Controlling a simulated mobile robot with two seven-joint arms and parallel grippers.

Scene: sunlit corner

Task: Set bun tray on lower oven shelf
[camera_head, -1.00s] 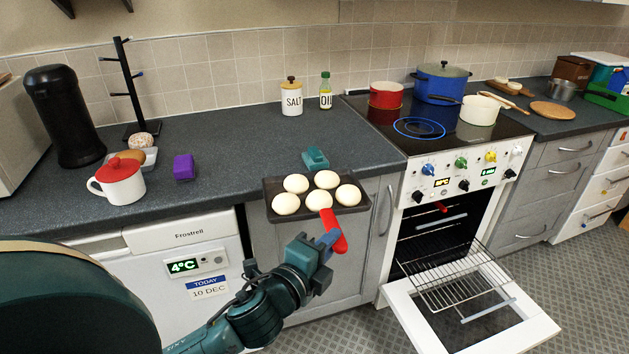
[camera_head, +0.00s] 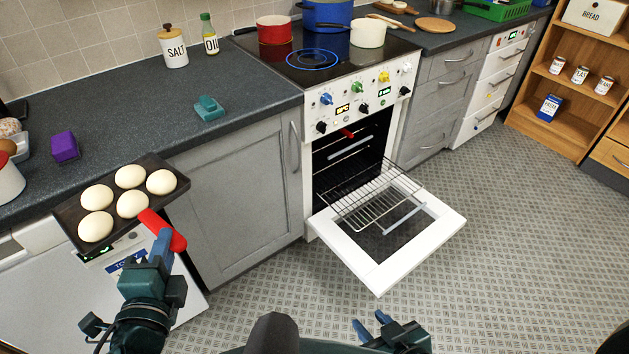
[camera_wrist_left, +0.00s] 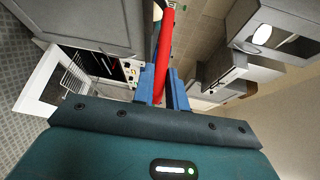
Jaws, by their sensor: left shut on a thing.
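The dark bun tray (camera_head: 150,219) holds several pale round buns (camera_head: 132,204) and is off the counter, in front of its edge at the left. My left gripper (camera_head: 164,243) is shut on the tray's red handle (camera_head: 166,229). The handle also shows between the fingers in the left wrist view (camera_wrist_left: 165,50). The oven (camera_head: 350,150) is open, its white door (camera_head: 385,235) folded down. A wire shelf (camera_head: 375,200) sticks out over the door; the inside is dark. My right gripper (camera_head: 375,322) shows at the bottom of the head view, its fingertips apart and nothing between them.
A purple block (camera_head: 65,147), a teal object (camera_head: 208,108), a salt jar (camera_head: 173,48) and an oil bottle (camera_head: 209,36) stand on the counter (camera_head: 130,110). Pots (camera_head: 368,32) sit on the hob. The patterned floor (camera_head: 500,230) right of the oven door is clear.

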